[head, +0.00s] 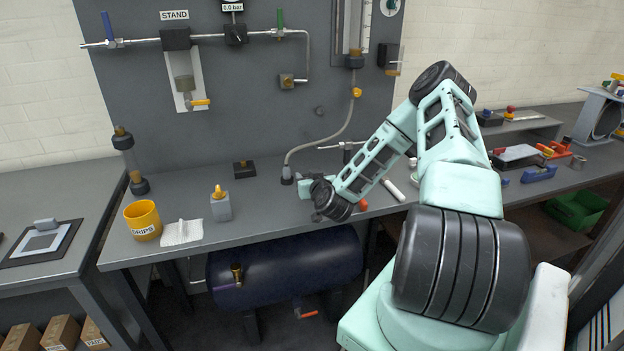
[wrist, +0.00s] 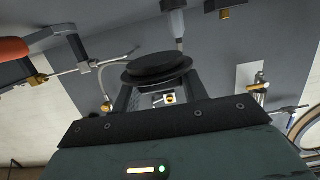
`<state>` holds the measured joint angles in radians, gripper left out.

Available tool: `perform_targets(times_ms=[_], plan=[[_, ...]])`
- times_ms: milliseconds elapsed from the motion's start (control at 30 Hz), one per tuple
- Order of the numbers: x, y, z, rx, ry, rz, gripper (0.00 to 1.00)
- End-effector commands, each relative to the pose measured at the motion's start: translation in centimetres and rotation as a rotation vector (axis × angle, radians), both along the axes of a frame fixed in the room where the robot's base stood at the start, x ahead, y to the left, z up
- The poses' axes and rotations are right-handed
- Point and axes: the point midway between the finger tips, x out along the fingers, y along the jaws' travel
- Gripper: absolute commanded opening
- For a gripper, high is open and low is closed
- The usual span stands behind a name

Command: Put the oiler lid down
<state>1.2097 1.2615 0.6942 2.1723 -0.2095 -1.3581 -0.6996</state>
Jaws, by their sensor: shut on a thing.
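The oiler lid, a black round stepped disc (wrist: 157,68), shows in the wrist view at the tips of my gripper (wrist: 158,90). The two fingers are shut on it from both sides, and the lid is held clear of any surface in that view. In the head view my gripper (head: 306,186) is above the bench (head: 270,210), near its front middle. The lid cannot be made out there.
A hose (head: 335,138) comes down behind my gripper. Bare bench lies between bottle and gripper.

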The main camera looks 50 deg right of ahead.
Motion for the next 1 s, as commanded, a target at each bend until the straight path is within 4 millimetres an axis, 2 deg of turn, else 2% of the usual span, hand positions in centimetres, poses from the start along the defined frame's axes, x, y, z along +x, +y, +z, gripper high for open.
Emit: perform_targets(times_ms=[133,533,1000], plan=[[-0.3,-1.0,0.1,0.002,-0.001,-0.019,0.17],[-0.5,-0.7,0.1,-0.006,-0.009,-0.017,0.17],[-0.5,-0.8,-5.0,-0.003,-0.010,-0.019,0.17]])
